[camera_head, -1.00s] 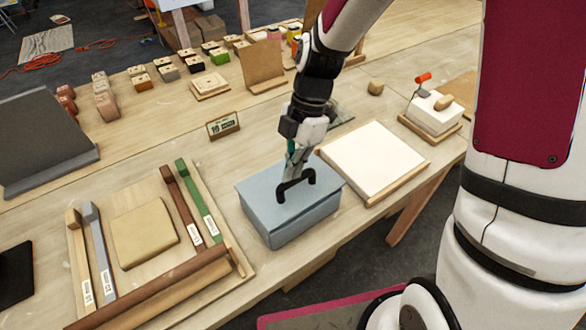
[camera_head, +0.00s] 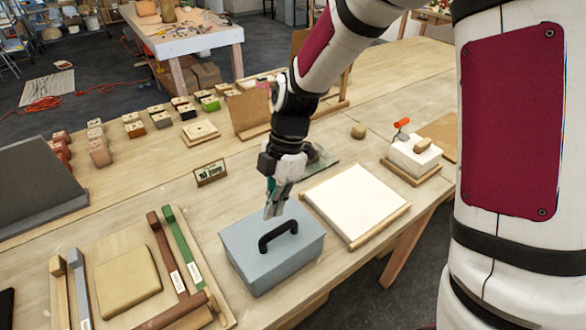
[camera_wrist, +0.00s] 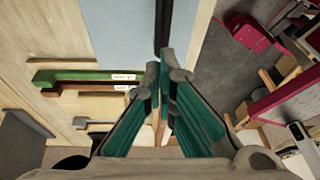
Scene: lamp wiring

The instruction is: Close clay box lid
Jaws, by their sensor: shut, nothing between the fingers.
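The clay box (camera_head: 268,266) is a blue-grey box on the table. Its lid (camera_head: 240,241) lies flat on top, with no gap that I can see. A black handle (camera_head: 278,236) stands up from the lid. My gripper (camera_head: 274,212) is shut and empty, pointing down above the far edge of the lid, behind the handle. I cannot tell whether it touches the lid. In the wrist view the fingertips (camera_wrist: 163,72) are together, with the blue-grey lid (camera_wrist: 120,30) and the dark handle (camera_wrist: 162,25) beyond them.
A white slab on a wooden board (camera_head: 355,198) stands close to the right of the box. A tray with wooden sticks and a clay slab (camera_head: 128,276) is to the left. A small sign (camera_head: 210,172) stands behind. The table's front edge is near the box.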

